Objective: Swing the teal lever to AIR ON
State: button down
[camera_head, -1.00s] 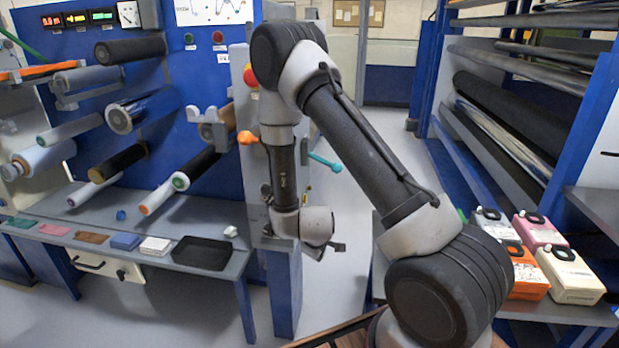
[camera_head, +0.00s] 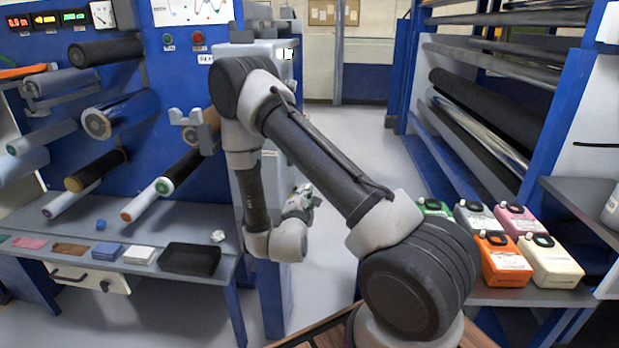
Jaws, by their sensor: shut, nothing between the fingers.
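The teal lever cannot be made out now. The side of the grey and blue post (camera_head: 278,215) where it showed earlier is behind my arm and gripper. My gripper (camera_head: 303,198) is at the right side of this post, small in the picture and pointing upward. Its fingers look closed and I see nothing held. Whether it touches the lever is hidden. No AIR ON marking can be read.
A workbench with a black tray (camera_head: 190,259) and several rollers stands at the left. At the right, a shelf holds an orange box (camera_head: 503,260), a cream box (camera_head: 551,262) and others below a rack of rollers. The aisle floor (camera_head: 345,150) between is clear.

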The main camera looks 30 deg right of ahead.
jog(key=x, duration=1)
dwell(0.3)
jog(key=shift+s+d+r+n, duration=0.1)
jog(key=shift+d+r+n, duration=0.1)
jog(key=shift+n, duration=0.1)
jog(key=shift+s+d+r+n, duration=0.1)
jog(key=shift+r+n, duration=0.05)
jog(key=shift+n, duration=0.15)
notch_tip(320, 180, up, 7)
jog(key=s+d+n, duration=0.1)
jog(key=d+n, duration=0.1)
jog(key=shift+s+r, duration=0.2)
jog(key=shift+s, duration=0.05)
dwell(0.5)
jog(key=shift+d, duration=0.1)
dwell(0.4)
